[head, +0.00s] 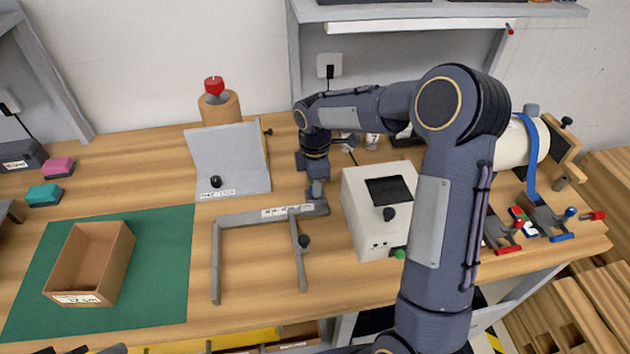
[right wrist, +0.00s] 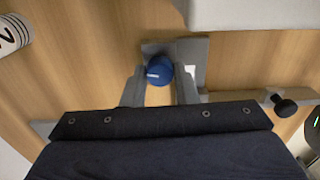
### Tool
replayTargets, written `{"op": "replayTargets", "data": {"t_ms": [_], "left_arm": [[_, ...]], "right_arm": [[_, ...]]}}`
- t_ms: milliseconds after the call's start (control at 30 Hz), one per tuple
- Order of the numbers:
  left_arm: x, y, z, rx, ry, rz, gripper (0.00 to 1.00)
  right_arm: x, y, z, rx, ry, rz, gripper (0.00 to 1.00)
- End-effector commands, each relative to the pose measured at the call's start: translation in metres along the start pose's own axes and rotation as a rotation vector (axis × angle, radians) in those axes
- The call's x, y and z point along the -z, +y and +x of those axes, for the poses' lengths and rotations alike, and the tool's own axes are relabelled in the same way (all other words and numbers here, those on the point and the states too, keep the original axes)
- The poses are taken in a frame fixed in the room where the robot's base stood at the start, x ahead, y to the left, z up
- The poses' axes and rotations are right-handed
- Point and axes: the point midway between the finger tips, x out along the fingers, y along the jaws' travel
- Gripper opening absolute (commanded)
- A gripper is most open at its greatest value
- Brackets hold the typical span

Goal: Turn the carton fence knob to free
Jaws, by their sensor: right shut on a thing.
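The carton fence (head: 250,216) is a grey metal frame with a white label, lying on the wooden bench. Its two arms point to the front, and a small black knob (head: 303,241) sits on the right arm. My right gripper (head: 316,190) points down at the fence's back right corner. In the right wrist view, a blue round knob (right wrist: 159,70) lies between the fingers of my right gripper (right wrist: 160,83), which is shut on it. The gripper hides this knob in the head view. Only dark pieces, perhaps my left gripper, show at the bottom left edge.
A white box (head: 365,235) with a dark panel stands close to the right of the fence. A grey angled plate (head: 232,155) stands behind it. An open carton (head: 118,275) rests on a green mat (head: 165,270) to the left. Bench inside the fence is clear.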

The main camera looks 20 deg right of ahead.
Motion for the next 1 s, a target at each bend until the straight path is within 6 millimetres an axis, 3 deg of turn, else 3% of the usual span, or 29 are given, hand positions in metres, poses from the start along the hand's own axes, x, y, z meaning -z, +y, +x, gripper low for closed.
{"op": "replayTargets", "data": {"t_ms": [400, 433, 567, 867, 1000], "left_arm": [[0.000, 0.000, 0.000, 0.000, 0.000, 0.000, 0.36], [0.000, 0.000, 0.000, 0.000, 0.000, 0.000, 0.36], [0.000, 0.000, 0.000, 0.000, 0.000, 0.000, 0.36], [0.000, 0.000, 0.000, 0.000, 0.000, 0.000, 0.36], [-0.001, -0.001, 0.001, 0.000, 0.000, 0.000, 0.36]], "right_arm": [[0.000, 0.001, -0.001, -0.003, 0.001, -0.004, 0.04], [0.000, 0.001, -0.001, -0.003, 0.001, -0.004, 0.30], [0.000, 0.001, -0.001, -0.002, 0.001, -0.004, 0.47], [0.000, 0.000, -0.002, -0.002, 0.000, -0.004, 0.48], [0.000, 0.001, -0.015, -0.005, 0.001, -0.004, 0.48]]}}
